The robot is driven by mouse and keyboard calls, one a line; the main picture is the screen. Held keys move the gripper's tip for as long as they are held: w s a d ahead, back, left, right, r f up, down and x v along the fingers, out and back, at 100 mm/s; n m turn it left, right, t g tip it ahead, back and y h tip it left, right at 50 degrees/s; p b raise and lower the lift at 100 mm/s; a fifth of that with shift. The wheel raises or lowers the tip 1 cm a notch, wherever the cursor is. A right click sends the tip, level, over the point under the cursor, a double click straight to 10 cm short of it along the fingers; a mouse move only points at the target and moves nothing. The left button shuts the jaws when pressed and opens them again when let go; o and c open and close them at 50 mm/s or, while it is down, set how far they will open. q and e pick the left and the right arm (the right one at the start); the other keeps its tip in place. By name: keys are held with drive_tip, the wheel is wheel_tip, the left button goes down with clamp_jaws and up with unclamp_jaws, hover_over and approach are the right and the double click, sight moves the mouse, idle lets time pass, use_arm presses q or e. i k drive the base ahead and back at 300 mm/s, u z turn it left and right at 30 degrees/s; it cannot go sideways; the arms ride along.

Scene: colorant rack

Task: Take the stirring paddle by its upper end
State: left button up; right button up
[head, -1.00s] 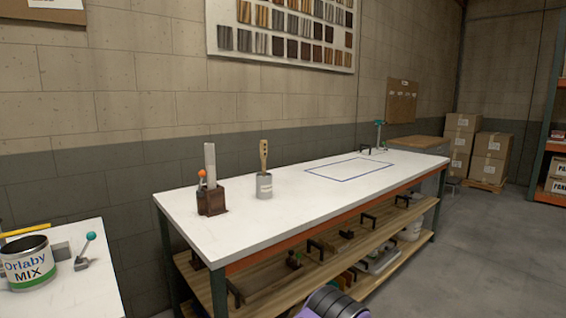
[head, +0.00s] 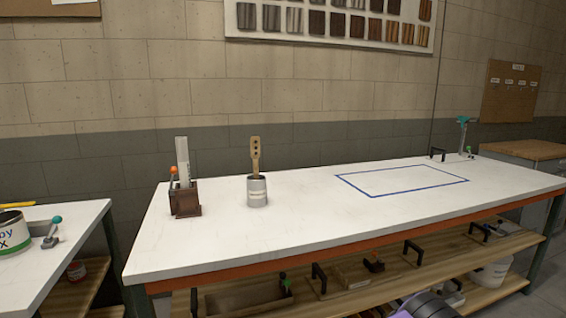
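The stirring paddle (head: 256,152) is a flat wooden stick with dark holes in its upper end. It stands nearly upright in a small grey can (head: 257,192) on the white bench, and the can hides its lower part. Its upper end sticks up free above the can's rim. Neither of my grippers shows. Only a purple and dark part of what looks like my own arm shows at the bottom edge, right of centre.
A brown box (head: 185,200) holding a pale upright strip (head: 182,160) and an orange-topped tool stands left of the can. A blue outlined rectangle (head: 402,180) marks clear bench top (head: 300,232) to the right. An open paint tin (head: 12,235) stands on the left table.

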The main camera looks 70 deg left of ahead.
sight(255, 140)
drive_tip(key=i, duration=0.15)
drive_tip(key=u, duration=1.3)
